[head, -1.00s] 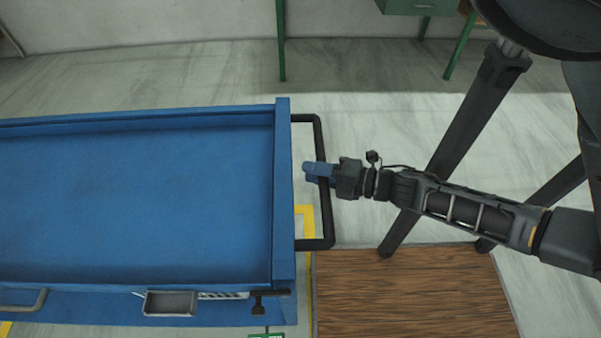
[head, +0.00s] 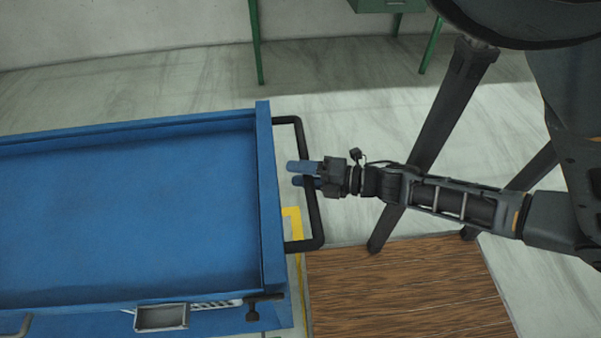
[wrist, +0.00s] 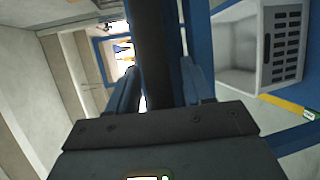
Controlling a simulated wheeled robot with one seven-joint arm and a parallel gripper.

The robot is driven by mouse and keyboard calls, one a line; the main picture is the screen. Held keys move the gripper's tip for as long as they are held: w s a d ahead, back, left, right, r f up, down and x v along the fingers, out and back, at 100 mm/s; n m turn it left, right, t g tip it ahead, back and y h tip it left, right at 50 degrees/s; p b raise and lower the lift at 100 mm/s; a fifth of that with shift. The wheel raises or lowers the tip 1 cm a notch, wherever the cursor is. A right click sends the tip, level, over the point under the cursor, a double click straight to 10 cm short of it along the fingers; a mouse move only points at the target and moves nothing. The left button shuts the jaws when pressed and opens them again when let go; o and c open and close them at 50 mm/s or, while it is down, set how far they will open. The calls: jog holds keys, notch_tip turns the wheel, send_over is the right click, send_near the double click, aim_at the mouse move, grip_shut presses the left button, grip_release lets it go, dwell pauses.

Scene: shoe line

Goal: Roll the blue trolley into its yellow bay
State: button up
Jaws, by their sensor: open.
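The blue trolley (head: 130,205) fills the left of the head view, its open tray top empty where it shows. Its black push handle (head: 313,215) sticks out from its right end. My gripper (head: 303,174) is at that handle, its blue fingers apart. In the wrist view the dark handle bar (wrist: 152,50) runs between the two fingers (wrist: 158,88), which are not closed on it. Yellow floor marking (head: 295,228) of the bay shows beside and under the trolley's right end; the rest of the bay is hidden by the trolley.
A brown wooden board (head: 400,290) lies on the floor at the lower right, close to the yellow line. A green-legged bench (head: 385,5) stands at the back by the wall. Pale floor (head: 180,80) lies open behind the trolley.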

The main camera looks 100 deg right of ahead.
jog(key=v, duration=0.7)
jog(key=shift+s, duration=0.3)
jog(key=shift+a, duration=0.1)
